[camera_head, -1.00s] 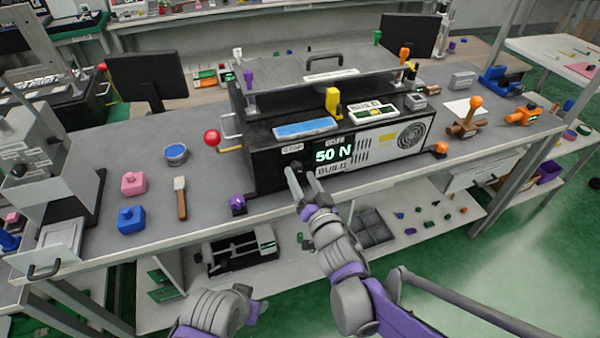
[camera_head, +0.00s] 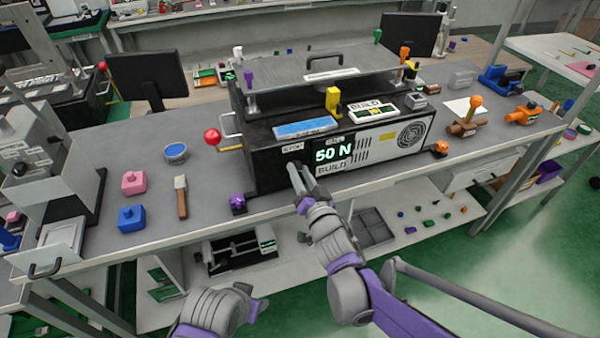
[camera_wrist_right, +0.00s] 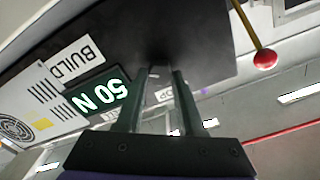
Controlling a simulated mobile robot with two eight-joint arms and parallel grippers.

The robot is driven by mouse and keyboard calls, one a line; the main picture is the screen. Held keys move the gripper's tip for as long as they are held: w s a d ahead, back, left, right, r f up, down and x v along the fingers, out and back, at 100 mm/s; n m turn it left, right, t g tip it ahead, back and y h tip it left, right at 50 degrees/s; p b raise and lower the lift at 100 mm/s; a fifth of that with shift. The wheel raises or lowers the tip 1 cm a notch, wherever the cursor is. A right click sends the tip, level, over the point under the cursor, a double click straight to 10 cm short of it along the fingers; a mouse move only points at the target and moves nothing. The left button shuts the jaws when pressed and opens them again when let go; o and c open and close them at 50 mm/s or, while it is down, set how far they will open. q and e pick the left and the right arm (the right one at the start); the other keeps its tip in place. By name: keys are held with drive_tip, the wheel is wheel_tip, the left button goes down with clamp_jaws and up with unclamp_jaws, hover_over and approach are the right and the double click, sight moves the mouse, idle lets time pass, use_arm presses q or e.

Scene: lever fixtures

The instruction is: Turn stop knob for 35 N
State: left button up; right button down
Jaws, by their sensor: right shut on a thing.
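The black test machine (camera_head: 270,167) stands on the bench, and its lit display (camera_head: 333,152) reads 50 N. A STOP label (camera_head: 292,149) sits on its front face, left of the display. My right gripper (camera_head: 299,166) reaches that face just under the label and is shut on the dark stop knob. The knob is mostly hidden between the fingertips. In the right wrist view the two fingers (camera_wrist_right: 160,72) meet the dark front panel, with the display (camera_wrist_right: 100,97) beside them, seen upside down. Part of my left arm shows at the bottom of the head view, but its fingers do not.
A red ball lever (camera_head: 212,137) sticks out at the machine's left side. A purple knob piece (camera_head: 237,203) and an orange one (camera_head: 441,148) stand near the bench's front edge. A wooden-handled tool (camera_head: 181,197) and pink and blue blocks lie to the left. A lower shelf runs below.

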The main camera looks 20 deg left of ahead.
drive_tip(key=shift+n, duration=0.4)
drive_tip(key=n, duration=0.3)
drive_tip(key=shift+b, duration=0.35)
drive_tip(key=n+p, duration=0.1)
drive_tip(key=n, duration=1.2)
drive_tip(key=shift+s+a+n, duration=0.1)
drive_tip(key=shift+a+n, duration=0.05)
drive_tip(key=shift+n, duration=0.25)
drive_tip(key=c, duration=0.5)
unclamp_jaws()
